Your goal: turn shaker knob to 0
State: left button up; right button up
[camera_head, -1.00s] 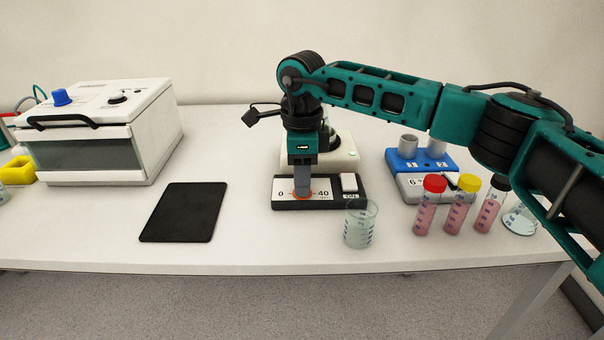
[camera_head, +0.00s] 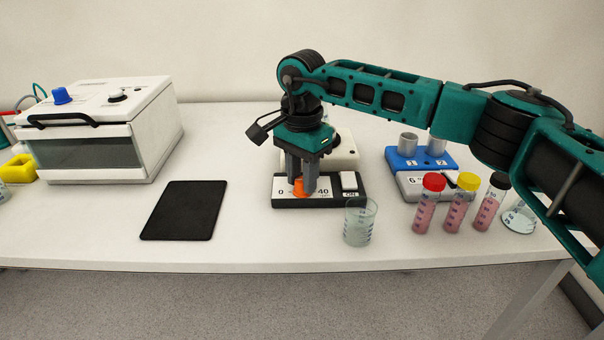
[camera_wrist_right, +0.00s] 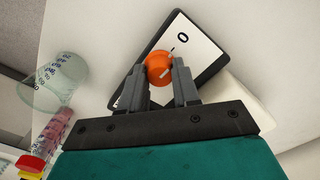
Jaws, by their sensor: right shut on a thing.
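The shaker (camera_head: 335,200) has a dark front with a white panel marked 0 at left and 40 at right, and a white ON switch. Its orange knob (camera_head: 299,187) sits between the two marks. My right gripper (camera_head: 301,186) points down and is shut on the knob. In the right wrist view the knob (camera_wrist_right: 159,65) lies between the fingertips (camera_wrist_right: 160,78), with a pale pointer line near the finger on the 0 side. The 0 (camera_wrist_right: 181,37) is readable there; the 40 is hidden. My left gripper is not in view.
A glass beaker (camera_head: 360,222) stands close in front of the shaker's right end. A black mat (camera_head: 184,210) and a white box with a blue knob (camera_head: 100,132) are to the left.

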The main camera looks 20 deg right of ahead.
aim_at(301, 180)
jog(key=shift+n, duration=0.5)
jog(key=o, duration=1.1)
jog(key=shift+c, duration=0.2)
jog(key=shift+r, duration=0.1)
notch_tip(301, 180, up, 13)
jog(key=shift+p, duration=0.35)
